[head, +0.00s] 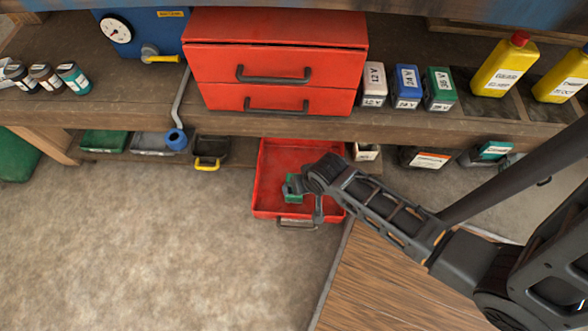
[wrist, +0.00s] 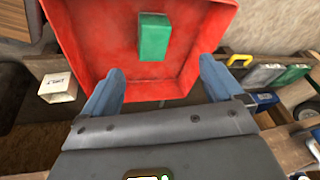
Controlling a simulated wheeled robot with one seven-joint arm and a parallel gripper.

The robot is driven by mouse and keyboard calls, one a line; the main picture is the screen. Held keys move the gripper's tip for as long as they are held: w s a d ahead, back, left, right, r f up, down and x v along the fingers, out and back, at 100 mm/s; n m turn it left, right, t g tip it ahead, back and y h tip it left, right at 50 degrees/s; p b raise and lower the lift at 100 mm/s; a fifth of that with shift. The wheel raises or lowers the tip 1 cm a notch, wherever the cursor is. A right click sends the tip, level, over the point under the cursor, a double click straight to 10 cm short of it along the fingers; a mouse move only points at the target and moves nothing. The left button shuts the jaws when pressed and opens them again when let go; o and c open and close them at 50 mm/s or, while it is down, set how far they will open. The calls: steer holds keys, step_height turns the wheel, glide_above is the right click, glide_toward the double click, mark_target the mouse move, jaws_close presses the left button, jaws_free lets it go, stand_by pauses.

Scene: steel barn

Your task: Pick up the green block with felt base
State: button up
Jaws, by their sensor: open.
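The green block (wrist: 154,37) lies in a red open drawer (wrist: 197,75), seen in the wrist view near the top middle. In the head view the green block (head: 293,190) is partly hidden by my gripper, inside the red drawer (head: 275,160) pulled out low under the bench. My gripper (wrist: 158,82) is open and empty, its two fingers apart, with the block beyond and between the fingertips. In the head view my gripper (head: 305,195) is over the drawer. The block's felt base is not visible.
A red cabinet (head: 275,60) stands on the bench. Battery-like blocks labelled 12 V (head: 373,84), 24 V (head: 407,87) and 36 V (head: 440,88) stand to its right. Small bins, including a black one with a yellow handle (head: 209,150), sit left of the drawer. Open floor (head: 130,240) lies in front.

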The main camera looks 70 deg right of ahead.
steer(key=w+d+f+m+g+b, duration=0.1)
steer(key=f, duration=0.2)
steer(key=w+d+f+m+g+y+b, duration=0.1)
steer(key=w+d+f+b, duration=0.1)
steer(key=f, duration=0.1)
steer(key=w+d+f+m+g+b, duration=0.1)
steer(key=f+b, duration=0.1)
steer(key=f, duration=0.1)
steer(key=shift+w+d, duration=0.15)
steer(key=shift+d, duration=0.15)
steer(key=shift+w+d+f+m+g+y+b, duration=0.25)
steer(key=shift+d+f+m+g+y+b, duration=0.05)
steer(key=shift+d+f+m+y+b, duration=0.1)
steer(key=shift+w+a+f+b, duration=0.1)
steer(key=shift+f+b, duration=1.1)
steer(key=shift+f, duration=0.6)
steer(key=shift+a+f+b, duration=0.1)
steer(key=shift+f+b, duration=1.05)
steer(key=shift+f, duration=0.65)
steer(key=shift+r, duration=0.1)
steer(key=c, duration=1.1)
steer(key=shift+c, duration=0.2)
step_height(320, 180, up, 10)
steer(key=p, duration=0.5)
steer(key=shift+p, duration=0.4)
